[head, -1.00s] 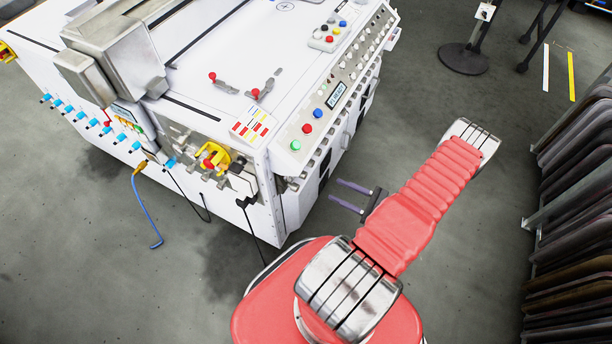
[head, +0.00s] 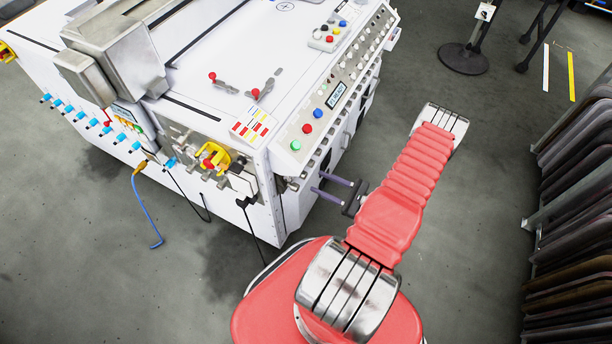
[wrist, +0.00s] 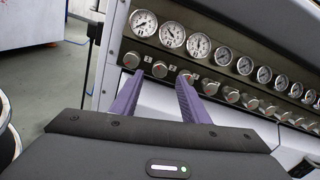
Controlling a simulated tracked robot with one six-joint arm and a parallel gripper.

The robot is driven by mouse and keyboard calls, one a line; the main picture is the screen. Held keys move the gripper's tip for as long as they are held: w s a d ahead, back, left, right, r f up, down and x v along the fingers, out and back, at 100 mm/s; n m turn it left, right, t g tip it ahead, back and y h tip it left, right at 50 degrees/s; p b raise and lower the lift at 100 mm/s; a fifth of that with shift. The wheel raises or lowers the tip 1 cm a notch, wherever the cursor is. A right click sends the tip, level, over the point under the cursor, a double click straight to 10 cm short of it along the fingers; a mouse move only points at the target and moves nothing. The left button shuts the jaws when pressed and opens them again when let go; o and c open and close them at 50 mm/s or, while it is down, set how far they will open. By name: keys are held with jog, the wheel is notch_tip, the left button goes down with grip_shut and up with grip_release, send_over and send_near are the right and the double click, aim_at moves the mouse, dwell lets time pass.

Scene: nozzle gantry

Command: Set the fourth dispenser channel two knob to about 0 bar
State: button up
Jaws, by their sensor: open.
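A row of silver knobs (wrist: 160,69) runs below a row of round white gauges (wrist: 171,35) on the machine's front in the wrist view. The labels are too small to read, so I cannot tell which knob is the fourth dispenser channel two. My gripper (wrist: 157,92) is open and empty, with two purple fingers. Its tips point at the left part of the knob row, one on each side below the second visible knob, and no clear contact shows. In the head view my gripper (head: 319,182) is beside the machine's front near its left corner.
The white machine (head: 235,60) fills the upper left, with a sloped button panel (head: 345,88) above the knob side. A rack of dark panels (head: 575,200) stands at the right. A black round stand base (head: 463,59) is at the back. Open grey floor lies between.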

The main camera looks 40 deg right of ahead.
aim_at(306, 176)
jog(key=shift+x, duration=3.45)
jog(key=shift+c, duration=0.2)
grip_shut()
